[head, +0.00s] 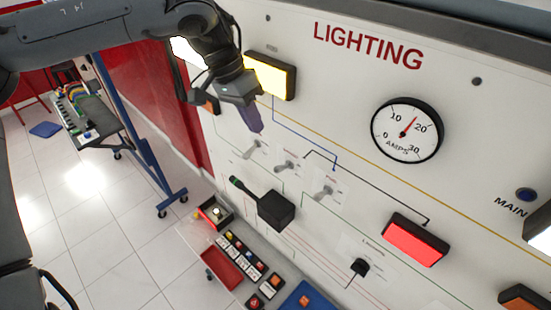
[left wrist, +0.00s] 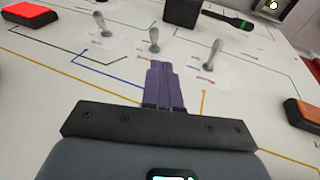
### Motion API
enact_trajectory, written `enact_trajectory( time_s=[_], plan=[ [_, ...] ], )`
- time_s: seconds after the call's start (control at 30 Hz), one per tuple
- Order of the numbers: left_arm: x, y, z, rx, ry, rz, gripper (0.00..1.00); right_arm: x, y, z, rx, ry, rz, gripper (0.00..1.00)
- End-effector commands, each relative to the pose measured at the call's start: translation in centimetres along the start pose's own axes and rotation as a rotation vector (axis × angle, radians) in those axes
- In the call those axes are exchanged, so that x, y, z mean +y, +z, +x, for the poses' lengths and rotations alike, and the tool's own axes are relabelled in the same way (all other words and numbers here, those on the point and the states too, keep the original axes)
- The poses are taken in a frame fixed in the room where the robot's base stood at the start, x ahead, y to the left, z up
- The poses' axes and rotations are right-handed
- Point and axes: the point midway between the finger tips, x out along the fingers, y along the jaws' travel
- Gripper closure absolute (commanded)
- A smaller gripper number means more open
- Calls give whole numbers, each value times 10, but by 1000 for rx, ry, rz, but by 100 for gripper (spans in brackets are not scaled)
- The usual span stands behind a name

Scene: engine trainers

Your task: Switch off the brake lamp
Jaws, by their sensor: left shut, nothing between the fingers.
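A lit red lamp (head: 415,240), which I take for the brake lamp, is on the white board at the right. It also shows in the left wrist view (left wrist: 28,12). Three grey toggle levers (head: 288,166) stand in a row on the board, wired by coloured lines. They show in the left wrist view, the middle one (left wrist: 154,40) beyond my fingers. My left gripper (head: 256,128) has purple fingers, shut and empty, just above the leftmost lever (head: 255,149) in the head view. The fingers (left wrist: 164,70) appear apart from the levers. My right gripper is not in view.
A black box with a green-tipped stalk (head: 275,208) and a black knob (head: 360,267) stick out below the levers. A lit yellow-white lamp (head: 270,75) is beside my left wrist. An ammeter (head: 407,130) is at upper right. Trays (head: 222,265) lie below the board.

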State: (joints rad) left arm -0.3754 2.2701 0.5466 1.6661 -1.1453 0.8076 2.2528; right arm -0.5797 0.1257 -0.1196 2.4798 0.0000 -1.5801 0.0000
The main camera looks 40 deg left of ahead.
Motion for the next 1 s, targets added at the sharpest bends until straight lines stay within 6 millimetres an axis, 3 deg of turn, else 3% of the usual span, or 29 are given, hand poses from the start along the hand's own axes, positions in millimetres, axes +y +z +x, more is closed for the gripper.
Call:
enact_trajectory(
  time_s=[0.2,0.67,0.87,1.0],
  plan=[
    [9,-3,0,4,-43,30,100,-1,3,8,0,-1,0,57],
    [8,-3,0,6,-40,30,100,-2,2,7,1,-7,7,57],
    [8,-2,15,2,-40,29,100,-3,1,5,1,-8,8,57],
    [7,-2,35,2,-39,29,100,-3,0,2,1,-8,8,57]
  ],
)
